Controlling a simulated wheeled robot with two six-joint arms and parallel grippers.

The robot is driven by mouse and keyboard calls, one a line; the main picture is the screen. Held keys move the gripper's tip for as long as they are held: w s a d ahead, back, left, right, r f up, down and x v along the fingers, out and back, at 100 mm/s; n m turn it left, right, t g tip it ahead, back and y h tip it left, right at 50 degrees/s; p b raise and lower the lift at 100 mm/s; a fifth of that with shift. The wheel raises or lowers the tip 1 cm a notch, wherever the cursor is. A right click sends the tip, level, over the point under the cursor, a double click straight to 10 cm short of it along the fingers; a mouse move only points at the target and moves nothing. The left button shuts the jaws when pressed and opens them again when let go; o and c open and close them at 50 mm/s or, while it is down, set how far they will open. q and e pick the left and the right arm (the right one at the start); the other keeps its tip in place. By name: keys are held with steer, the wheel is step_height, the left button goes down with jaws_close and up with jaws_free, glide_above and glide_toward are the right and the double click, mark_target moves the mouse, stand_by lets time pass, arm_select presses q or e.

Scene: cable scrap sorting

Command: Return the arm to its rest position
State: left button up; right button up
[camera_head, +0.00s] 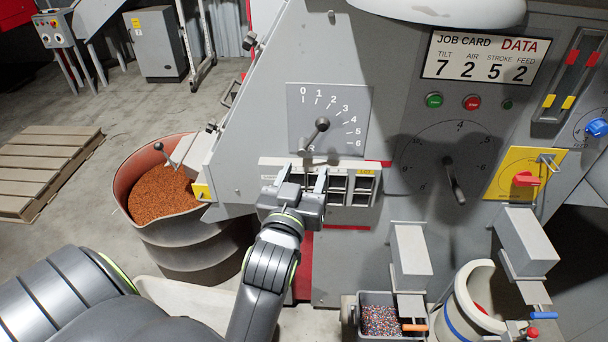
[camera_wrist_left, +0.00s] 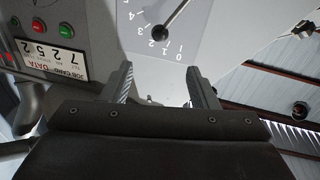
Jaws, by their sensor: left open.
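My left gripper (camera_head: 302,178) is open in front of the grey machine, at the slotted rack below the small dial plate. Its two fingers point up and nothing shows between them; whether they touch the rack I cannot tell. In the left wrist view the open fingers (camera_wrist_left: 166,88) stand apart, with the dial plate (camera_wrist_left: 165,30) beyond them. The dial lever (camera_head: 322,124) shows above the gripper in the head view. My left arm (camera_head: 268,275) reaches up from the bottom left. My right gripper is not in view.
A drum of copper-coloured granules (camera_head: 163,192) stands left of the machine. The slotted rack (camera_head: 362,183) is partly covered by my gripper. A grey bin (camera_head: 375,298) with coloured granules and a white, blue-banded container (camera_head: 452,310) stand lower right. A wooden pallet (camera_head: 45,165) lies far left.

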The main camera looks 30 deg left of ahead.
arm_select(q)
step_height(320, 180, down, 29)
steer(key=w+d+m+g+h, duration=0.2)
steer(key=d+m+g+h, duration=0.1)
steer(key=m+g+h, duration=0.15)
steer(key=s+f+g, duration=0.2)
steer(key=s+f, duration=0.2)
steer(key=f, duration=0.3)
steer(key=s+a+f+g, duration=0.1)
steer(key=s+f+g, duration=0.15)
steer(key=f, duration=0.35)
steer(key=s+f+g, duration=0.1)
steer(key=s+f, duration=0.4)
steer(key=f, duration=0.2)
steer(key=s+a+f+g, duration=0.1)
steer(key=s+f+g, duration=0.1)
steer(key=s+f, duration=0.3)
steer(key=s+a+f+g, duration=0.2)
steer(key=s+f, duration=0.3)
steer(key=s, duration=0.9)
steer(key=s+a+f+g, duration=0.1)
steer(key=s+f+g, duration=0.1)
steer(key=s+f, duration=0.3)
steer(key=s, duration=0.4)
steer(key=shift+s+a+f, duration=0.15)
steer(key=shift+s+a, duration=0.05)
steer(key=shift+a, duration=0.15)
